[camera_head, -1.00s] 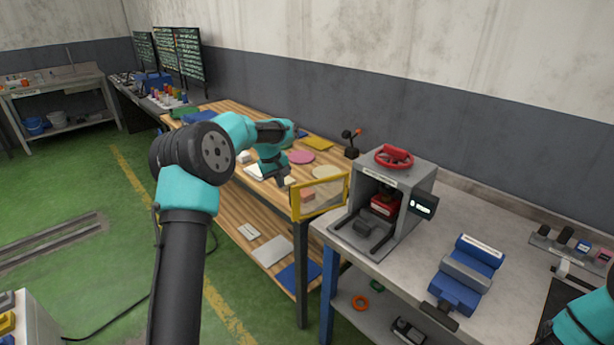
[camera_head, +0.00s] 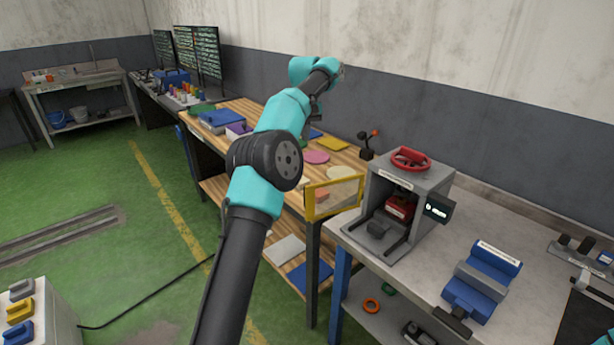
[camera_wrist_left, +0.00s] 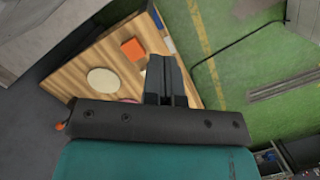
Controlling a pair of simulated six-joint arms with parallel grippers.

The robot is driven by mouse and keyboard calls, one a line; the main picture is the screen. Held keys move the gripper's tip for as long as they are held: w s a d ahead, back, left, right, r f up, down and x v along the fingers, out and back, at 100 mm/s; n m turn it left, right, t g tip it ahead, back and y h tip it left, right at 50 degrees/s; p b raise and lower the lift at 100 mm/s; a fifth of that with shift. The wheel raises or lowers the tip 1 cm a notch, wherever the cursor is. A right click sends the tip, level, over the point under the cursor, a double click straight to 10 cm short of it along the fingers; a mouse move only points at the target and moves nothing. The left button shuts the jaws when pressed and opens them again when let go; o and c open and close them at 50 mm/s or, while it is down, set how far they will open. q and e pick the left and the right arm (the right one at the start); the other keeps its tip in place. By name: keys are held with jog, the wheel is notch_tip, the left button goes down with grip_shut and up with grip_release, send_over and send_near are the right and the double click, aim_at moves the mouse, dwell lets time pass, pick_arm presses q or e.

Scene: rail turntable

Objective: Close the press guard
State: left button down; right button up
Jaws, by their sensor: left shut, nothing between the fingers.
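The press (camera_head: 402,205) is a grey box with a red handwheel on top, standing on the grey bench. Its guard (camera_head: 309,203), a yellow frame with a clear panel, stands swung open to the left of the press, leaving the press front uncovered. My left gripper (camera_head: 313,106) is raised above the wooden table, behind and apart from the guard. In the left wrist view its dark fingers (camera_wrist_left: 166,78) are shut together with nothing between them. The guard cannot be made out there. My right gripper is out of view.
The wooden table (camera_head: 253,117) holds flat coloured pieces, including a pink disc (camera_head: 316,157). A blue vise (camera_head: 482,280) sits right of the press. Open green floor lies left.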

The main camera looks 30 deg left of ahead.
pick_arm(q)
jog(key=shift+f, duration=0.15)
jog(key=s+d+f, duration=0.1)
jog(key=s+f, duration=0.1)
jog(key=f, duration=0.3)
jog(key=s+d+f, duration=0.1)
jog(key=s+f, duration=0.1)
jog(key=f, duration=0.4)
jog(key=shift+s+d+f, duration=0.2)
jog(key=shift+s+d, duration=0.05)
jog(key=shift+d, duration=0.15)
jog(key=shift+s, duration=0.1)
dwell(0.4)
